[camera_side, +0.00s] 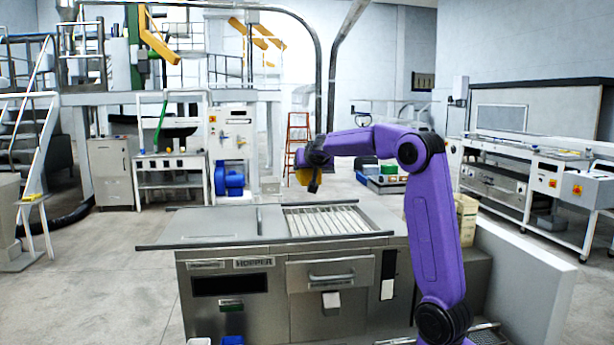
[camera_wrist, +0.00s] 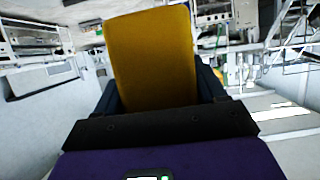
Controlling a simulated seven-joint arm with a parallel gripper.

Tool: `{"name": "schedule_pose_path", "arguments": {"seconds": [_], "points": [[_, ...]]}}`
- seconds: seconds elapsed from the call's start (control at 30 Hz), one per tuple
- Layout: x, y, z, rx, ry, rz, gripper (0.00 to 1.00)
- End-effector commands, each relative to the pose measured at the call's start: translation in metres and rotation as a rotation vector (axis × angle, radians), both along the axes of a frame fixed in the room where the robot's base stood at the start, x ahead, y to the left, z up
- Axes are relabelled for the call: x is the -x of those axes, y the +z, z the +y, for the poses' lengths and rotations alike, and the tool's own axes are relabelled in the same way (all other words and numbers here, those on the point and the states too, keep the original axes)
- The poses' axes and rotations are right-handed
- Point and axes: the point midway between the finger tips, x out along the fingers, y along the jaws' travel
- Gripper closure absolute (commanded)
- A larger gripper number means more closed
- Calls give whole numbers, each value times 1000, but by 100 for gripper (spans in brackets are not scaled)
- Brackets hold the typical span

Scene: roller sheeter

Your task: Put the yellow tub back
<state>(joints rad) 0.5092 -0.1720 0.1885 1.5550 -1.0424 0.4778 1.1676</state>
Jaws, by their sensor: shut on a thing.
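The yellow tub (camera_wrist: 150,55) fills the upper middle of the wrist view, held between the dark fingers of my gripper (camera_wrist: 158,92). In the side view a small part of the yellow tub (camera_side: 303,177) shows beside my gripper (camera_side: 313,186), high above the steel hopper table. My gripper is shut on the tub. The tub is clear of the table top, and most of it is hidden by the gripper in the side view.
The steel table (camera_side: 220,226) has a roller section (camera_side: 327,219) on its right half and a flat bare top on its left. A low white wall (camera_side: 527,270) stands to the right. Green and dark containers (camera_side: 389,172) sit behind my arm. Air around the gripper looks free.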

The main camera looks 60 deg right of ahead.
Motion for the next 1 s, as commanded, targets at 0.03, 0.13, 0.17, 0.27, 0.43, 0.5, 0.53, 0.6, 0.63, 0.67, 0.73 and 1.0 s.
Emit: {"name": "schedule_pose_path", "arguments": {"seconds": [0.03, 0.13, 0.17, 0.27, 0.43, 0.5, 0.53, 0.6, 0.63, 0.67, 0.73, 1.0], "points": [[0, 0, 0, 1, 0, -1, 72], [0, 0, 0, 0, 1, -2, 72], [0, 0, 0, 0, 1, -2, 72], [-2, -1, 3, 0, 9, 0, 72], [-18, -14, 31, 0, 98, 3, 72], [-29, -23, 53, -2, 166, 3, 72], [-34, -28, 65, -1, 199, 3, 72], [-43, -36, 87, -2, 264, 3, 72], [-45, -39, 94, 0, 287, 3, 72], [-48, -42, 103, -1, 312, 2, 72], [-52, -47, 115, -1, 347, 1, 72], [-61, -59, 150, -3, 443, 0, 72]]}}
